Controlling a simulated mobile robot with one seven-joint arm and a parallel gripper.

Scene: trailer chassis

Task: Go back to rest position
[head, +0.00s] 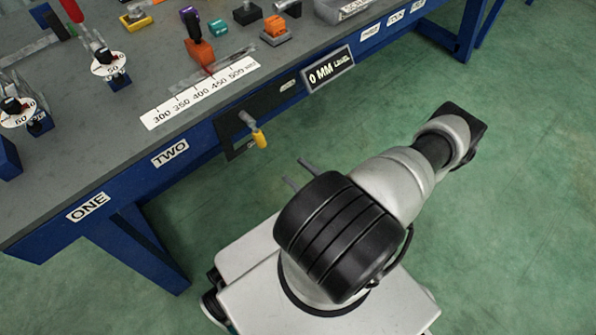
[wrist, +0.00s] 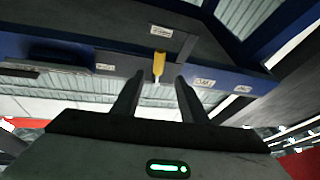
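My gripper (head: 295,171) shows in the head view as two short grey fingers past the black wrist housing, in front of the bench edge. In the wrist view my gripper (wrist: 160,77) has its two dark fingers apart, with nothing between them. The yellow-handled lever (head: 260,138) on the bench front is beyond the fingertips, apparently apart from them. This yellow handle (wrist: 159,63) lines up with the gap between the fingers in the wrist view. My arm is folded over my white base.
The blue bench (head: 150,195) with a grey top runs across the upper left. Green floor (head: 520,200) is clear to the right.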

